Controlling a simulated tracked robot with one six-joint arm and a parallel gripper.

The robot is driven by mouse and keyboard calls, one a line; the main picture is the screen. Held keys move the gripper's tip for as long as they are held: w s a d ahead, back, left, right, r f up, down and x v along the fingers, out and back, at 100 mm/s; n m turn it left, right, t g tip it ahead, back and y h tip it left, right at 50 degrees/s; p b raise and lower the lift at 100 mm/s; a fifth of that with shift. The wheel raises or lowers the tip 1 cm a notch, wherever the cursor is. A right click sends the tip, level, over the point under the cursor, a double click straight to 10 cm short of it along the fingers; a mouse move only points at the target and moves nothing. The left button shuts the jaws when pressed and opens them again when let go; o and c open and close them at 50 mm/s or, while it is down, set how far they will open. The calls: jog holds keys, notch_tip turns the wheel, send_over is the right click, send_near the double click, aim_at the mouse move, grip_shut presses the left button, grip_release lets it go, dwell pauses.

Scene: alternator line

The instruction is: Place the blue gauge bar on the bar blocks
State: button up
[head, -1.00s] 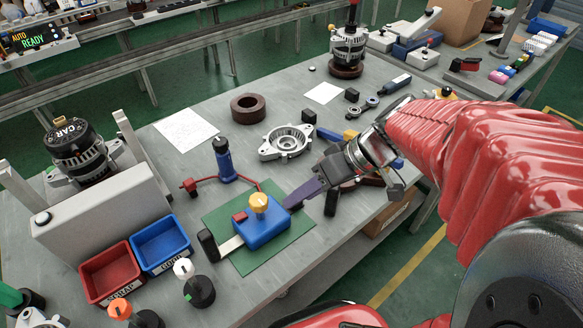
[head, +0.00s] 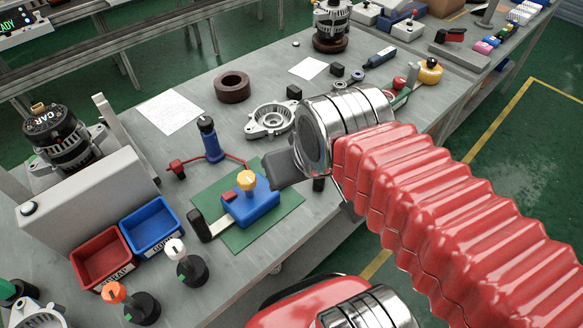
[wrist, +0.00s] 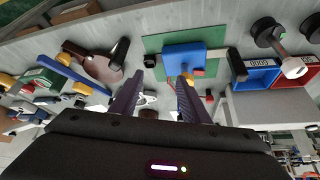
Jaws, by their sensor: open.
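A long blue bar (wrist: 60,70), which I take for the gauge bar, lies on the bench at the left of the wrist view. Yellow pieces (wrist: 82,88) show against it; I cannot tell whether these are the bar blocks or how the bar rests. In the head view my arm hides that spot. My gripper (wrist: 160,77) is open and empty, its two purple jaws apart above the bench. In the head view its dark jaws (head: 285,170) show right of the blue fixture (head: 250,207), which has a yellow knob and sits on a green mat (head: 285,212).
A grey housing (head: 271,120) and a brown ring (head: 233,87) lie behind my gripper. A blue upright tool (head: 210,140) stands left of it. Red (head: 80,245) and blue (head: 127,218) bins stand at the left. A white sheet (head: 168,112) lies flat at the back left.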

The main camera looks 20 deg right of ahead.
jog(key=shift+o, duration=0.4)
jog(key=shift+w, duration=0.1)
jog(key=w+d+n+y, duration=0.2)
jog(key=w+d+y, duration=0.1)
jog(key=w+d, duration=0.85)
jog(key=w+d+t, duration=0.1)
jog(key=d, duration=0.4)
jog(key=w+d+f+t, duration=0.1)
jog(key=d, duration=0.5)
jog(key=w+d+f+n, duration=0.1)
jog(key=d, duration=0.5)
jog(key=shift+w+d+f+t, duration=0.1)
jog(key=shift+w+d+t, duration=0.15)
jog(key=shift+t, duration=0.15)
jog(key=shift+a+f, duration=0.1)
jog(key=x, duration=0.8)
jog(key=shift+w+a, duration=0.1)
jog(key=shift+a, duration=0.05)
jog(key=shift+f, duration=0.15)
